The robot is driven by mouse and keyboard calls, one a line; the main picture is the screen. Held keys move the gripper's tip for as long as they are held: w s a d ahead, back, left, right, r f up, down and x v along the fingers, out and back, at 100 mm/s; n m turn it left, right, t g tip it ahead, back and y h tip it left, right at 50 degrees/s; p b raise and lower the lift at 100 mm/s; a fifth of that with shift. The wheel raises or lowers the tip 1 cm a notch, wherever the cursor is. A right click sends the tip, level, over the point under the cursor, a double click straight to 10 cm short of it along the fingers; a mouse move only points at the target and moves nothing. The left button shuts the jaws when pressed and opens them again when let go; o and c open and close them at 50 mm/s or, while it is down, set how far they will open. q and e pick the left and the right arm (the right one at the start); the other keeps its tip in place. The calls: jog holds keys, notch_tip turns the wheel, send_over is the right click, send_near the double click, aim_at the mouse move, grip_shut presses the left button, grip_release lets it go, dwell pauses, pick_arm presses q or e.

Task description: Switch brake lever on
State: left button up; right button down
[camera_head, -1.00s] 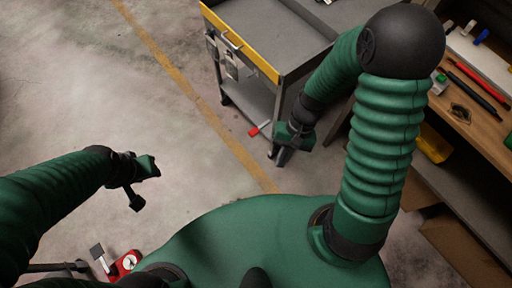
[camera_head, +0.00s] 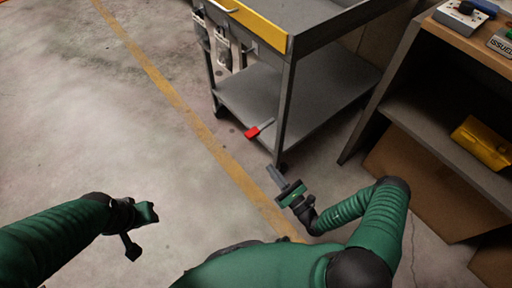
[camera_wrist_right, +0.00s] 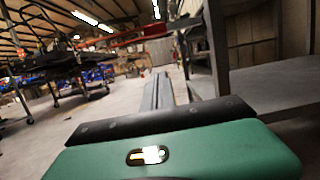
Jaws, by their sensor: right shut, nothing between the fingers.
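The brake lever (camera_head: 253,132) has a red tip and a short grey arm. It sticks out low at the front edge of the grey cart (camera_head: 245,98), by its lower shelf. My right gripper (camera_head: 273,172) is shut and empty. It is below and slightly right of the lever in the head view, near the cart's front wheel, and apart from the lever.
A cart leg and wheel (camera_head: 281,167) stand just beyond my right gripper. A workbench (camera_head: 425,115) with a yellow case (camera_head: 483,143) on its lower shelf is at right. The floor (camera_head: 90,130) left of the cart is open, crossed by a yellow line (camera_head: 180,103).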

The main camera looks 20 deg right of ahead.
aim_at(261, 128)
jog(key=shift+w, duration=0.1)
jog(key=w+a+r+b, duration=0.3)
jog(key=w+r, duration=0.3)
jog(key=w, duration=0.3)
jog(key=shift+a+r+b, duration=0.2)
jog(key=shift+b, duration=0.6)
